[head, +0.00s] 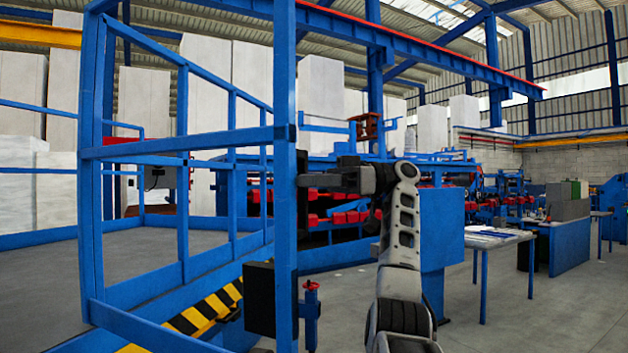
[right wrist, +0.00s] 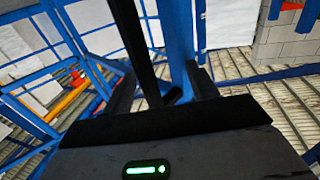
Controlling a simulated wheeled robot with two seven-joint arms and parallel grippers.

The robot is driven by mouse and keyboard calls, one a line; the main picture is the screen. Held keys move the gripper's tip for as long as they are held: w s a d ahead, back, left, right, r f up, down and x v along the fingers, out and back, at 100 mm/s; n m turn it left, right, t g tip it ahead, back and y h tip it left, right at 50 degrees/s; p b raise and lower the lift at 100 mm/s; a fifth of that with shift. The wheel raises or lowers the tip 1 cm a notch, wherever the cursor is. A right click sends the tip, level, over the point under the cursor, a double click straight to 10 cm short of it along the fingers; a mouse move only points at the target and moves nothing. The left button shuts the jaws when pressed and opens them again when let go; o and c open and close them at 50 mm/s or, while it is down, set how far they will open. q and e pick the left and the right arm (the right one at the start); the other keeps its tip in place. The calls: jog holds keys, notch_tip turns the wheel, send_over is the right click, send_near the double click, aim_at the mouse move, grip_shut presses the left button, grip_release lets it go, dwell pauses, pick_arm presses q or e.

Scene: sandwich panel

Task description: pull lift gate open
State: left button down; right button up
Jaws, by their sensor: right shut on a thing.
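The lift gate is a blue frame of square tubes, and its upright post (head: 285,120) stands left of centre in the head view. My right gripper (head: 308,182) reaches in from the right at the post's right side, at about mid-height. It is shut on the gate there; the exact part between the fingers is partly hidden. In the right wrist view, the gripper's dark fingers (right wrist: 160,88) stand on either side of a blue upright (right wrist: 178,40), with a dark bar beside it. My left gripper is not in view.
Behind the post is a grey platform with blue railings (head: 150,160) and a yellow-black striped edge (head: 205,308). A red valve-like fitting (head: 310,300) stands low beside the post. On the right are a work table (head: 498,238) and open grey floor (head: 550,310).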

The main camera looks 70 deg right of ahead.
jog(key=shift+d, duration=0.45)
jog(key=shift+c, duration=0.4)
jog(key=v, duration=0.7)
jog(key=shift+s+a+p, duration=0.2)
jog(key=shift+a+p, duration=0.1)
jog(key=shift+p, duration=0.1)
